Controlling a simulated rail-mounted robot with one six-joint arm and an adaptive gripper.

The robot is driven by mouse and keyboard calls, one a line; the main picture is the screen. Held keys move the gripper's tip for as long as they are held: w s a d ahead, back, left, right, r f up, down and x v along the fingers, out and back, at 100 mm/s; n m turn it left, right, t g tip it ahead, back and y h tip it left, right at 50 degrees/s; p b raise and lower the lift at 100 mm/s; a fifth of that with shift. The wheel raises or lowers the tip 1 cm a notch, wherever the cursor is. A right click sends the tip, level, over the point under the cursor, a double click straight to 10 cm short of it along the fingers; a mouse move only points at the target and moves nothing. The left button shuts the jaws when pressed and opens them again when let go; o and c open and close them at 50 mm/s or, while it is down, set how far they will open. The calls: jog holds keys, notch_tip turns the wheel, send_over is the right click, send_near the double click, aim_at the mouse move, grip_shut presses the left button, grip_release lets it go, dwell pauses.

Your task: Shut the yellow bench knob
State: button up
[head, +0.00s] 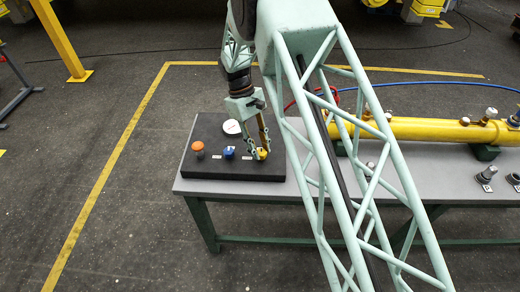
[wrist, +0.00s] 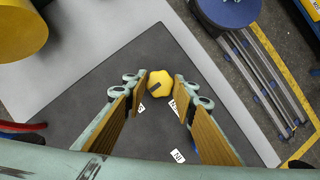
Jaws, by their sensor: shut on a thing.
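The yellow bench knob (head: 264,153) sits on a dark panel (head: 205,172) at the left end of the grey bench. In the wrist view the lobed yellow knob (wrist: 160,85) has a dark mark on its face. My gripper (head: 257,152) points down at it, with a finger on each side. In the wrist view the fingertips of my gripper (wrist: 159,87) are shut on the knob. The fingers partly hide the knob in the head view.
A blue knob (head: 229,153), an orange knob (head: 197,147) and a white gauge (head: 232,127) stand close by on the panel. My lattice arm crosses the bench. A yellow cylinder (head: 420,128) lies to the right with a red hose (head: 308,96) nearby.

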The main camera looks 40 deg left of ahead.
dwell(0.5)
jog(key=o, duration=0.8)
jog(key=shift+r, duration=0.1)
jog(key=shift+v, duration=5.9)
jog(key=shift+d, duration=0.1)
